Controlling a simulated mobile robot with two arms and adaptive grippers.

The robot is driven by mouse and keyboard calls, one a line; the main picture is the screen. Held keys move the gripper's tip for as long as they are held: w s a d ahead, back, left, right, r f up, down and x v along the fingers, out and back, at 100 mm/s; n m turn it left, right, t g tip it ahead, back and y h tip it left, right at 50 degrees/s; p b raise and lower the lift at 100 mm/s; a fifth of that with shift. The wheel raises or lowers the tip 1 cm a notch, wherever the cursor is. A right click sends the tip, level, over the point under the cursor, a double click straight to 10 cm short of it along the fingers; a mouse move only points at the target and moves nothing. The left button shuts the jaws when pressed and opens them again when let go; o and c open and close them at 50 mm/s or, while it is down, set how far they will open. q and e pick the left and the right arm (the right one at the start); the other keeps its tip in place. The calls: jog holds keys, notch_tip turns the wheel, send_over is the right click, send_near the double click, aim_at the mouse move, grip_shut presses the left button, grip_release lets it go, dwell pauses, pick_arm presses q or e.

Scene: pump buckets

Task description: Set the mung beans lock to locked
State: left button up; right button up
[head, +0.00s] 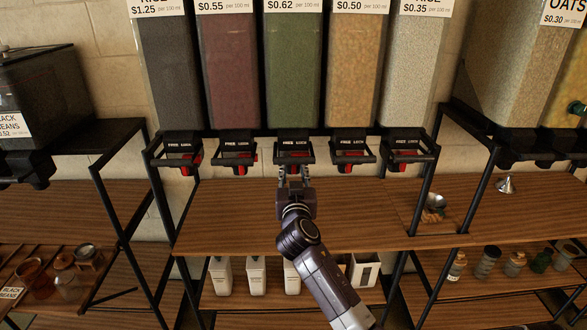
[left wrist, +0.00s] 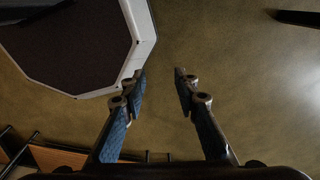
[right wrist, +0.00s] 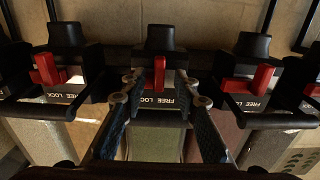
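The dispenser with green contents (head: 290,70), priced $0.62, stands in the middle of the row; its name is cut off. Its black outlet, marked FREE and LOCK (head: 293,140), is partly covered by my right gripper (head: 294,170). In the right wrist view the red lock lever (right wrist: 159,74) stands upright between the fingertips of the right gripper (right wrist: 161,85). The fingers are apart, one on each side of the lever; contact cannot be told. My left gripper (left wrist: 160,75) is open and empty above the floor, and does not show in the head view.
Neighbouring outlets with red levers (right wrist: 250,80) and (right wrist: 48,70) stand close on both sides. Black frame posts (head: 427,185) flank the row. The wooden shelf (head: 230,215) below is mostly clear. White containers (head: 256,275) stand on the lower shelf.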

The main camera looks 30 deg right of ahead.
jog(key=shift+w+d+f, duration=0.1)
jog(key=shift+d, duration=0.1)
jog(key=c, duration=0.3)
jog(key=shift+a, duration=0.1)
jog(key=shift+c, duration=1.4)
grip_shut()
pick_arm(q)
jog(key=shift+w+d, duration=0.1)
jog(key=shift+d, duration=0.7)
jog(key=shift+a, duration=0.2)
